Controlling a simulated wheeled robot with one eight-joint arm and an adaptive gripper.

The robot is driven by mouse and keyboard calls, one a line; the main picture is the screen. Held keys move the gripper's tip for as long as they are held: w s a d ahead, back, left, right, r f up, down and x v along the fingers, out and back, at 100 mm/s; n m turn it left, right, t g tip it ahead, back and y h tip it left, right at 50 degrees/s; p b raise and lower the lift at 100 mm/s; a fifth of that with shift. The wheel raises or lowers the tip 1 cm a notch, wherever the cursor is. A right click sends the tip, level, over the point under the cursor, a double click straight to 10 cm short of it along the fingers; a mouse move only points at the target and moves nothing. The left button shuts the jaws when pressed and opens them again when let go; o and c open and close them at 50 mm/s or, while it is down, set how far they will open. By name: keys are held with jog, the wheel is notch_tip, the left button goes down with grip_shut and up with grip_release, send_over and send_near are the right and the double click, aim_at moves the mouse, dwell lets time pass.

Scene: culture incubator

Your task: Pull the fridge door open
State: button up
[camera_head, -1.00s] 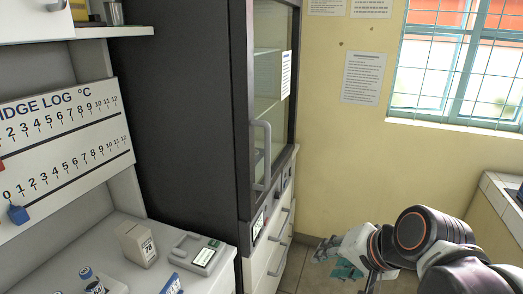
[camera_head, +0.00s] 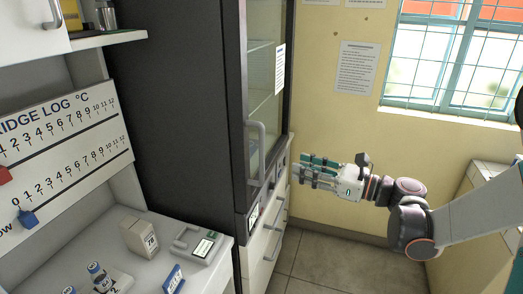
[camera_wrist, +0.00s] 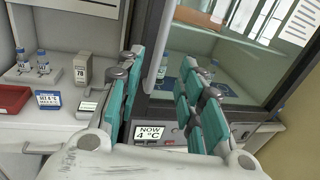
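The fridge is a tall dark cabinet with a glass door (camera_head: 264,85). The door looks shut in the head view. Its light vertical bar handle (camera_head: 257,150) is on the near side of the glass. My gripper (camera_head: 300,172) is to the right of the handle, pointing left toward the fridge, apart from it. In the wrist view, the teal-padded fingers (camera_wrist: 157,90) are spread wide with nothing between them. The handle (camera_wrist: 156,45) shows beyond and between them, near the left finger. A display reading "NOW 4 °C" (camera_wrist: 150,136) is below the door.
White drawers with handles (camera_head: 266,245) sit under the door. A bench at left holds a box (camera_head: 139,238), a small device (camera_head: 197,247) and vials (camera_head: 97,275). A yellow wall and window (camera_head: 455,60) are at right. Floor right of the fridge is clear.

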jog(key=b+x, duration=0.2)
jog(key=x, duration=1.1)
jog(key=shift+w+a+r+b, duration=0.2)
jog(key=shift+w+a+b, duration=0.05)
jog(key=shift+a+b, duration=0.1)
grip_shut()
